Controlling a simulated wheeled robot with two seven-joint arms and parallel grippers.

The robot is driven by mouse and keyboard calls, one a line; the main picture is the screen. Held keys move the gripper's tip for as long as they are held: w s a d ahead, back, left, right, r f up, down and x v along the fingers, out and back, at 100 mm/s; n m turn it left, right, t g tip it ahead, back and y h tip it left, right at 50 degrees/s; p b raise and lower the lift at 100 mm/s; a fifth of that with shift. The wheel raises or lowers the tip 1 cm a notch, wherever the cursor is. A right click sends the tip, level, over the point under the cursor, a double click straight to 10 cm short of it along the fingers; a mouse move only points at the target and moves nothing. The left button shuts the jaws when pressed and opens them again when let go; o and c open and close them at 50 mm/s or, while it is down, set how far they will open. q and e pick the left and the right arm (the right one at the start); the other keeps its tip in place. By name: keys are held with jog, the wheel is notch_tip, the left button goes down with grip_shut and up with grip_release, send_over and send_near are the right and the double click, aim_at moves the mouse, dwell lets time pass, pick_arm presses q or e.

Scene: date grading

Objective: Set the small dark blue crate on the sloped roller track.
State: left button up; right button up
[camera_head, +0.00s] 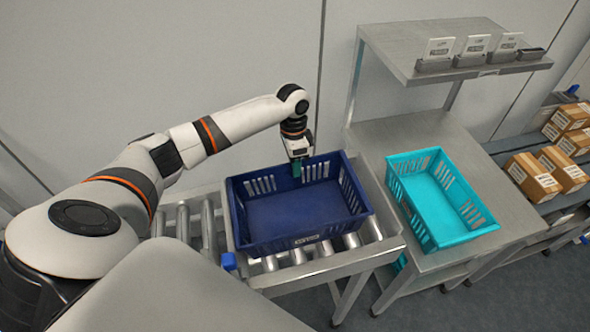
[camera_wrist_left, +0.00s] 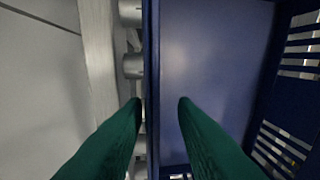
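The dark blue crate (camera_head: 300,241) is empty and sits upright on the roller track (camera_head: 183,222), between its side rails. My left gripper (camera_head: 297,170) is at the crate's far wall, pointing down. In the left wrist view its two green fingers (camera_wrist_left: 160,102) are apart, one on each side of the wall of the dark blue crate (camera_wrist_left: 151,60). A gap shows between the fingers and the wall, so the gripper looks open around the rim. My right gripper is not in view.
A turquoise crate (camera_head: 424,244) stands on a steel table (camera_head: 510,205) right of the track. A raised shelf (camera_head: 400,45) with label holders is behind it. Cardboard boxes (camera_head: 532,177) are at the far right. Free rollers show left of the blue crate.

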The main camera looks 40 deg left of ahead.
pick_arm(q)
notch_tip(320, 180, up, 11)
jog(key=a+b, duration=0.1)
jog(key=shift+w+f, duration=0.2)
jog(key=shift+w, duration=0.2)
